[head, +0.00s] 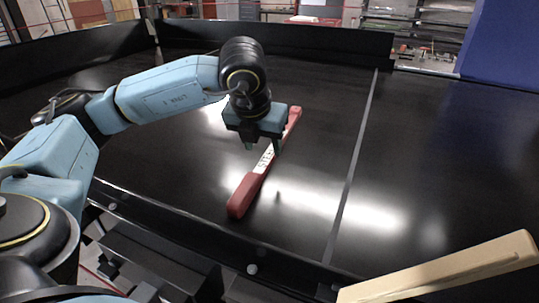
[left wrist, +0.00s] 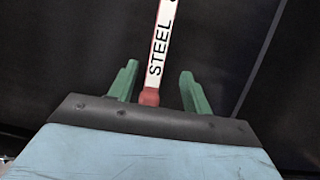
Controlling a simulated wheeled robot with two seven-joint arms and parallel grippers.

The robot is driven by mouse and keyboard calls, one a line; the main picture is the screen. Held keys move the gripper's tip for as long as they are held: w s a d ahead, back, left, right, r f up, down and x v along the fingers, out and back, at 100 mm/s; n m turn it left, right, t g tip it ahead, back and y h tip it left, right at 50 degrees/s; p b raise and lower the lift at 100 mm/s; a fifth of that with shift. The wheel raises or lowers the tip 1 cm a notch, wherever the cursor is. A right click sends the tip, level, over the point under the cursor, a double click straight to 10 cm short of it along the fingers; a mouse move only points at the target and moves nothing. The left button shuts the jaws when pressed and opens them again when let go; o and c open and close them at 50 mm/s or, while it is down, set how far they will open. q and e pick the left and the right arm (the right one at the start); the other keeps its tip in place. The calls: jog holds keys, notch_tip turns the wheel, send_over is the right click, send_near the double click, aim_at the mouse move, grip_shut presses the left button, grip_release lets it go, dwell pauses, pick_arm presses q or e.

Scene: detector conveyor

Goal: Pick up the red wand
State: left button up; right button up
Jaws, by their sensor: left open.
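The red wand (head: 241,194) lies flat on the black conveyor belt, running diagonally from near left to far right. It has a thick red near end, a white middle band with black letters and a red far end. My left gripper (head: 263,148) is above the wand's middle and hides part of it. In the left wrist view the wand's white band (left wrist: 163,45) reads "STEEL" and lies between the two green fingers of the left gripper (left wrist: 160,88). The fingers are apart and do not visibly touch it. My right gripper is not in view.
The black conveyor belt (head: 420,165) is bare around the wand, with a grey seam (head: 350,180) to its right. Low black side walls (head: 290,38) border it. A light wooden bar (head: 445,270) is at the near right. A blue panel (head: 510,45) stands at far right.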

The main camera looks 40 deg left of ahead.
aim_at(266, 159)
pick_arm(q)
jog(key=shift+w+a+f, duration=0.1)
jog(key=shift+f, duration=0.15)
jog(key=x, duration=0.2)
jog(key=p+x, duration=0.1)
jog(key=x, duration=0.2)
jog(key=shift+w+a+r+p, duration=0.1)
jog(key=shift+a+r+p, duration=0.1)
jog(key=shift+p, duration=0.1)
jog(key=shift+c, duration=0.6)
grip_shut()
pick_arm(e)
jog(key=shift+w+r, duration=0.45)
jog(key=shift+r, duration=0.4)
